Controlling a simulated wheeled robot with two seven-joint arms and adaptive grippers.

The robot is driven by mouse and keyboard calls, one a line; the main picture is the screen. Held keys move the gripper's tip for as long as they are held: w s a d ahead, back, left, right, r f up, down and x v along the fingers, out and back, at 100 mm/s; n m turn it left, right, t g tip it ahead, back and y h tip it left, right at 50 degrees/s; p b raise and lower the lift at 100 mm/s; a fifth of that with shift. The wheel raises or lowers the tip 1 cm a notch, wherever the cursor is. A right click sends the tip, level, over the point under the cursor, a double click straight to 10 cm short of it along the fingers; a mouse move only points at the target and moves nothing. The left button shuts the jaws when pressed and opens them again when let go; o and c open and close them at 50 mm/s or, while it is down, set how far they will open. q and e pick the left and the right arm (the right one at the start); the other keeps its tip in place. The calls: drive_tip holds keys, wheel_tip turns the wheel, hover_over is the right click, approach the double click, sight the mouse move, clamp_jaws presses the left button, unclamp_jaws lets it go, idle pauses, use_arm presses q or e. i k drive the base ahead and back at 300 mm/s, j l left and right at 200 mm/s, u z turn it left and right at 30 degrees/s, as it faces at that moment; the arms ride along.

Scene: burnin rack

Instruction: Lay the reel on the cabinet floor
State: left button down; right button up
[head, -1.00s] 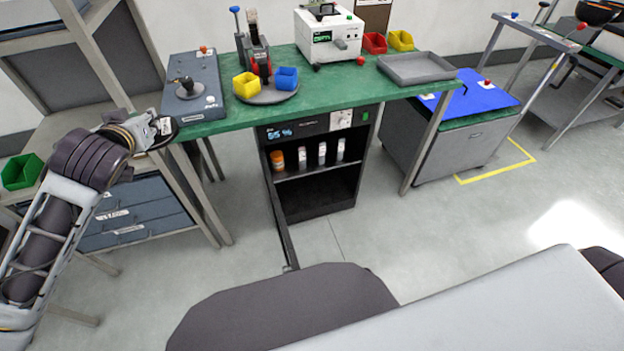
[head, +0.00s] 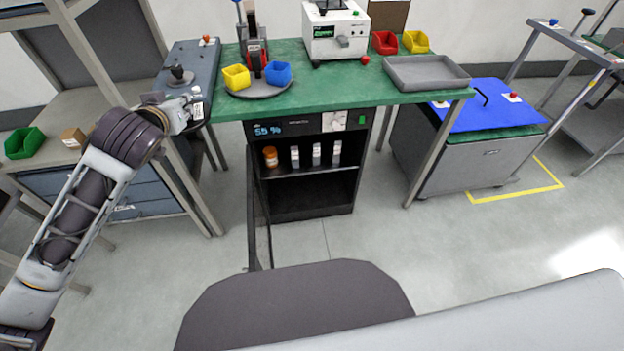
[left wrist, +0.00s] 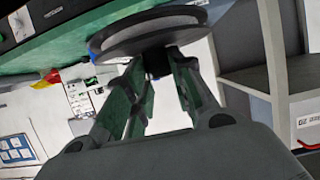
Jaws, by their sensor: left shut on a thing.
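In the head view my left gripper (head: 190,108) is at the bench's front left corner; the reel is hard to make out there. The black cabinet (head: 355,180) stands under the bench, well to the right of and below the gripper. Its door (head: 256,215) is swung open towards me. The cabinet floor (head: 308,207) is dark and looks empty. My right gripper is not in view.
The cabinet's shelf (head: 305,172) holds an orange jar (head: 270,157) and several white bottles. The green bench (head: 330,92) overhangs the cabinet. A drawer unit (head: 145,192) stands left, a grey chest with a blue mat (head: 478,112) right. The floor before the cabinet is clear beyond the door.

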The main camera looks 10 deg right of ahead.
sight(308, 192)
drive_tip(key=l+u, duration=0.1)
drive_tip(key=l, duration=1.55)
